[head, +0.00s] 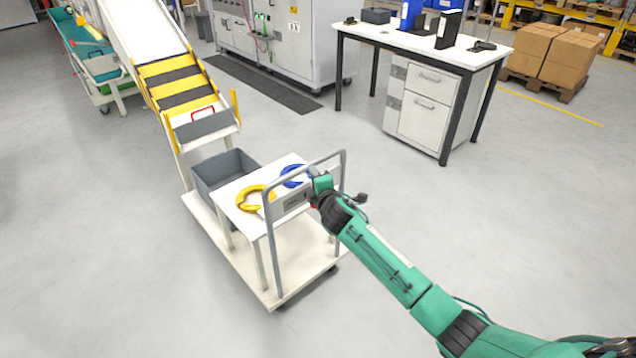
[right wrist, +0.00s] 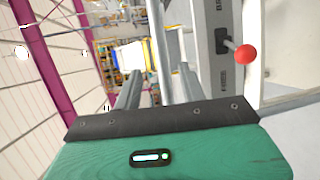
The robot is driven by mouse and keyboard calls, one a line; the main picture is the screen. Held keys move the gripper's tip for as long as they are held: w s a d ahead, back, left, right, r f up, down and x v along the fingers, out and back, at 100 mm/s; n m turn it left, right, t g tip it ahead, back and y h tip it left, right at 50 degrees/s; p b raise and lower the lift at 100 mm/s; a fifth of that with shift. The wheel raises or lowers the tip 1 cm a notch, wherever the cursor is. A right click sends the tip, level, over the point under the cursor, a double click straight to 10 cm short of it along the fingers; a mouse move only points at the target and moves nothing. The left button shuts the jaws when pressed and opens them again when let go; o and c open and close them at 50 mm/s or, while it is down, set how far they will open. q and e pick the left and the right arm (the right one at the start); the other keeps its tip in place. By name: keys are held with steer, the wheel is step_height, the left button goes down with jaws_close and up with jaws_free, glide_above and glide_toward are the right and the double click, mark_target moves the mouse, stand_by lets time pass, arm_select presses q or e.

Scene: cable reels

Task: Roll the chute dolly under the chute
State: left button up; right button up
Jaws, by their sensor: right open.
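The chute dolly (head: 232,258) is a low cream platform on castors, with a grey tube handle (head: 270,250) at its near right end. Its far end is by the foot of the chute (head: 205,127), a white slide with yellow and black stripes. The dolly carries a grey bin (head: 225,172) and a small white table. My right gripper (head: 314,200) is at the handle's right side, partly hidden by my arm. In the right wrist view its two fingers (right wrist: 160,90) are apart, with a grey tube (right wrist: 157,45) showing between them; contact cannot be told. My left gripper is out of view.
A yellow reel (head: 251,199) and a blue reel (head: 294,177) lie on the small table. A red-knobbed lever (right wrist: 245,54) sits on a grey panel close to my right gripper. A desk (head: 430,50) stands at the back right. Open floor lies left and right of the dolly.

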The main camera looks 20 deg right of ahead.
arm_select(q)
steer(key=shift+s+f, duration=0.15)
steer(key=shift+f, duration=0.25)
arm_select(e)
steer(key=s, duration=0.2)
steer(key=shift+s+r, duration=0.25)
steer(key=shift+s, duration=0.05)
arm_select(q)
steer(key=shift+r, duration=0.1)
